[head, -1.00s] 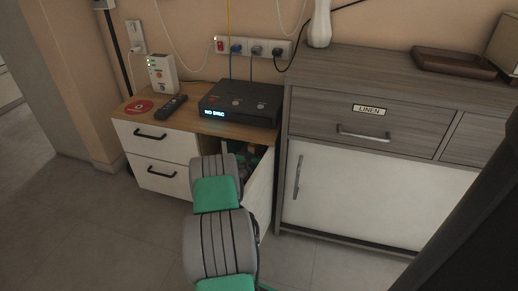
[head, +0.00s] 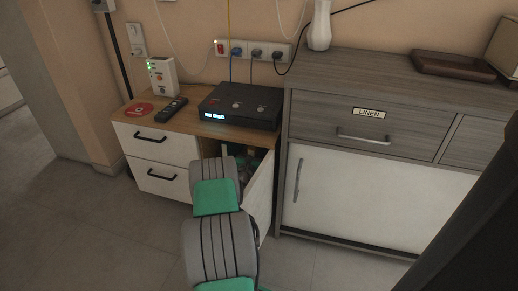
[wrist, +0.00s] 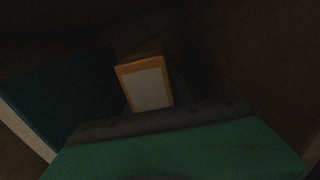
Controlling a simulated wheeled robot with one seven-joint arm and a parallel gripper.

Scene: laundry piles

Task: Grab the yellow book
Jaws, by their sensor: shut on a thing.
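The yellow book (wrist: 146,87) shows in the wrist view as a small upright block with a yellow-orange border and a pale middle. It is in the dark, just beyond my gripper's dark body. My gripper (wrist: 152,102) is shut on it, though the fingers are mostly lost in shadow. In the head view my arm reaches into the open compartment of the small white cabinet (head: 182,147). The gripper and the book are hidden there behind the arm and the open door (head: 262,190).
A dark teal surface (wrist: 65,90) is left of the book. On the cabinet stand a disc player (head: 240,106), a remote (head: 171,107), a red disc (head: 138,109) and a white router (head: 162,76). A grey dresser (head: 385,195) stands close on the right. The floor at left is clear.

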